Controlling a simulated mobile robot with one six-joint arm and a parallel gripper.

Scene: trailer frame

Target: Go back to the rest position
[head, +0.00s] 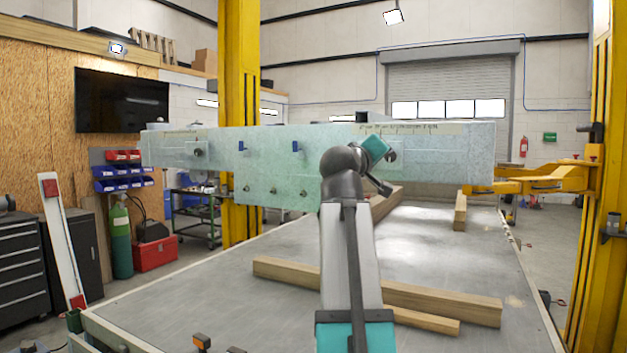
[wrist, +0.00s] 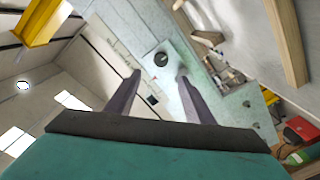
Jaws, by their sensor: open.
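My gripper (wrist: 158,78) is open, with its two dark fingers apart and nothing between them in the wrist view. Beyond the fingers is the pale green trailer frame (wrist: 205,85), with a dark round fitting (wrist: 161,59) between and past the fingertips. In the head view my arm rises in front of the frame (head: 280,180), and its teal wrist part overlaps the frame's right half. The fingers are hard to make out there, so I cannot tell the gap to the frame. The frame spans the middle, with several dark pegs and two blue clips on it.
A grey table (head: 200,300) lies below the frame. Wooden beams (head: 440,301) lie on it around my arm, and another beam (head: 460,211) lies farther back. Yellow posts (head: 239,120) stand left and right. A red toolbox (head: 155,253) and a green cylinder (head: 121,242) are at the left.

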